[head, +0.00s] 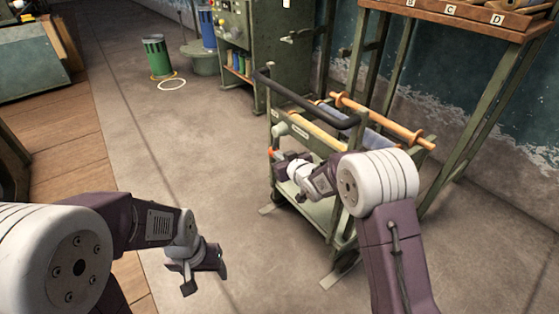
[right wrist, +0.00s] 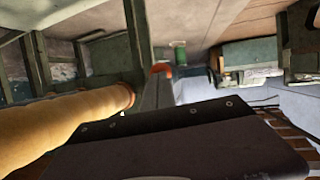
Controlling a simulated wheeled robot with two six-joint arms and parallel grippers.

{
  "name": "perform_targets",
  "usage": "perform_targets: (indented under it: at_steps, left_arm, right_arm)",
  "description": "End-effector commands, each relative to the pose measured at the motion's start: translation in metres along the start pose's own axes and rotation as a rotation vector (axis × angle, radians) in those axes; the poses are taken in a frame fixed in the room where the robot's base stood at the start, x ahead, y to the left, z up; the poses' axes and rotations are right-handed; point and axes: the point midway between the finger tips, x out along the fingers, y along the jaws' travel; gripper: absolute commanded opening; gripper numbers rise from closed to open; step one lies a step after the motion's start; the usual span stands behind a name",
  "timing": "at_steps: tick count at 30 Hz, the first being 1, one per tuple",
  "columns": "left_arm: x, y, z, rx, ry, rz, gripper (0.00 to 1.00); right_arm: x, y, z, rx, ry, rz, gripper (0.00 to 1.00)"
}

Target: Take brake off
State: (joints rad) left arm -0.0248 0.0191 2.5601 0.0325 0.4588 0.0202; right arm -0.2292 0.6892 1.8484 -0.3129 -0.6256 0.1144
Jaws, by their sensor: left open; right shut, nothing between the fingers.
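A green cart (head: 340,212) with a black push handle (head: 305,100) stands right of centre in the head view. A small orange-red tip (head: 271,152), perhaps the brake lever's end, shows at the cart's left end; a red-orange piece also shows in the right wrist view (right wrist: 162,69). My right gripper (head: 281,168) is shut and empty, just below the orange tip; I cannot tell whether they touch. Its dark fingers fill the lower right wrist view (right wrist: 170,122). My left gripper (head: 205,268) is open and empty over the floor, well left of the cart.
Rolls and a wooden rod (head: 385,121) lie across the cart's top. A lettered wooden shelf (head: 450,18) stands behind it on green legs. A green machine (head: 255,45) and a green bin (head: 158,57) stand further back. The floor left of the cart is clear.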

Motion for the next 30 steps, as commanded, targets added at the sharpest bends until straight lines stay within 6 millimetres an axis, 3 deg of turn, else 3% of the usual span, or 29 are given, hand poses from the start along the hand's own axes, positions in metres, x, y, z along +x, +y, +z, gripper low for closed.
perform_targets:
  at_steps: [8,14,30]
  left_arm:
    - [-0.001,0.0,0.0,0.0,0.0,0.0,0.66]
    - [-0.021,0.0,-0.002,0.0,0.0,0.0,0.66]
    - [-0.022,0.0,-0.002,0.0,0.0,0.0,0.66]
  right_arm:
    - [0.0,0.0,-0.001,0.0,0.0,0.0,0.0]
    - [0.012,-0.002,-0.007,0.002,-0.002,0.0,0.0]
    - [0.016,-0.003,-0.008,0.0,0.002,0.0,0.0]
